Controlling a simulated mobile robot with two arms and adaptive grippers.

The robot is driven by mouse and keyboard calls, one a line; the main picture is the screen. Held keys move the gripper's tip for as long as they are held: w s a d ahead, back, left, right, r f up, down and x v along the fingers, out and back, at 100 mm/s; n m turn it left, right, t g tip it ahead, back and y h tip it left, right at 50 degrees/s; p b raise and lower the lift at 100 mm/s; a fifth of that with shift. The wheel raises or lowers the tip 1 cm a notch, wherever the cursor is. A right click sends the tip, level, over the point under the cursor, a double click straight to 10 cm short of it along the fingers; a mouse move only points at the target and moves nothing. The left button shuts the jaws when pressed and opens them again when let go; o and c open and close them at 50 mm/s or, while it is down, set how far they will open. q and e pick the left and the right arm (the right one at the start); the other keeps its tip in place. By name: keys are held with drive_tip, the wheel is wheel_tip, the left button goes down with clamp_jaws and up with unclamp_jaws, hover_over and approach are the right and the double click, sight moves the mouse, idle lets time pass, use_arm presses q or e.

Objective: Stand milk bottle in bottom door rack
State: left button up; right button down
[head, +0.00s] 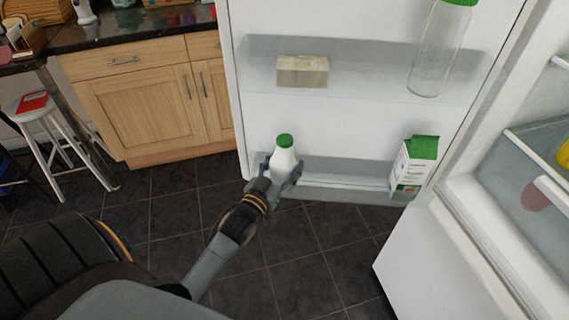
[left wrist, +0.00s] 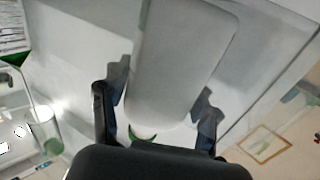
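The milk bottle (head: 285,158), white with a green cap, is upright or slightly tilted at the left end of the bottom door rack (head: 345,184). My left gripper (head: 281,176) is shut on its body from the near side. In the left wrist view the bottle (left wrist: 182,60) lies between the two fingers (left wrist: 158,105), with the pale door behind it. The bottle's base is hidden by the gripper, so I cannot tell whether it touches the rack floor. My right gripper is not in view.
A green-topped carton (head: 415,165) stands at the rack's right end, with clear room between it and the bottle. The shelf above holds a beige box (head: 302,71) and a glass bottle (head: 440,50). A wooden cabinet (head: 145,105) and a stool (head: 50,125) stand left.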

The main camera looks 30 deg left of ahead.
use_arm(q)
drive_tip(key=shift+o, duration=1.4)
